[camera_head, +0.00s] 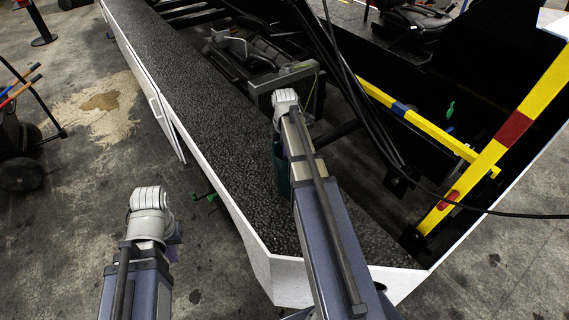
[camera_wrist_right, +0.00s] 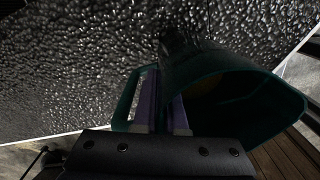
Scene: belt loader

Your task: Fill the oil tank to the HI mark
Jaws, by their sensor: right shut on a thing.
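A dark teal jug (camera_wrist_right: 225,92) fills the middle of the right wrist view, its wide mouth facing the camera and its inside dark. My right gripper (camera_wrist_right: 163,105) is shut on the jug's handle (camera_wrist_right: 126,100) with its purple fingers. In the head view a strip of the jug (camera_head: 281,168) shows beside my right arm, over the black textured deck; its level is hidden. My left gripper (camera_head: 173,236) is mostly hidden below its wrist, over the floor left of the loader; its jaws cannot be made out. I cannot pick out the oil tank or its HI mark.
The black deck (camera_head: 195,85) with a white edge runs along the loader. Right of it is an open bay with machinery (camera_head: 262,55), a grey bracket (camera_head: 285,77) and black hoses. Yellow bars (camera_head: 420,122) stand at right.

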